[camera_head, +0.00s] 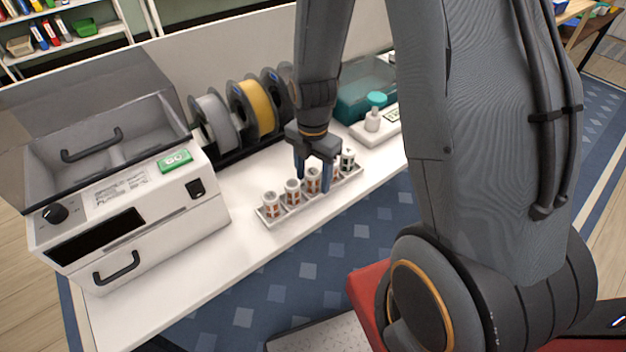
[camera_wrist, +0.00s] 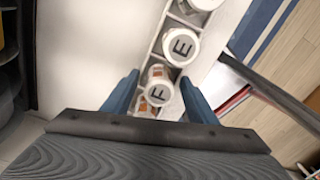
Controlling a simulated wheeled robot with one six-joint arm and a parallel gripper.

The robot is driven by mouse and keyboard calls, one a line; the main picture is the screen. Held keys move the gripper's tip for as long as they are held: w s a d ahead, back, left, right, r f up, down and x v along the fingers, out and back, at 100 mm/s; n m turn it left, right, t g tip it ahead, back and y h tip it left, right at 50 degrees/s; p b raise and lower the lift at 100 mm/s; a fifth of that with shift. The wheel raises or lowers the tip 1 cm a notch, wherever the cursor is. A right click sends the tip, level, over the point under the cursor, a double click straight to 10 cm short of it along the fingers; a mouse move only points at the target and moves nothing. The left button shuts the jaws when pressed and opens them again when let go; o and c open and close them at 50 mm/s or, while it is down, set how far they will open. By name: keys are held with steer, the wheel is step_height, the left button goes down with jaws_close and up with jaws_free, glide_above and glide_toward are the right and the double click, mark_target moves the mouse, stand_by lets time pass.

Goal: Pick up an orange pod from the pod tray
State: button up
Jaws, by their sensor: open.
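The white pod tray (camera_head: 301,208) lies near the front edge of the bench with a row of white-capped pods. Orange-labelled pods stand at its left end (camera_head: 271,204), beside that (camera_head: 293,191) and between my fingers (camera_head: 314,180). Another is partly hidden behind a finger. The pod at the right end (camera_head: 348,159) has a dark label. My gripper (camera_head: 313,176) points down, open, with its blue fingers on either side of one orange pod. In the wrist view, pod F (camera_wrist: 158,90) is between the fingers and pod E (camera_wrist: 181,47) is beyond; contact cannot be told.
A white machine (camera_head: 150,215) with a raised clear lid stands left. Filament spools (camera_head: 258,105) stand behind the tray. A white scale (camera_head: 385,127) with a teal-capped bottle (camera_head: 374,119) is right of my gripper. Bare bench lies left of the tray.

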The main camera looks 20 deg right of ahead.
steer(key=shift+f, duration=0.1)
steer(key=c, duration=1.2)
steer(key=shift+o, duration=0.2)
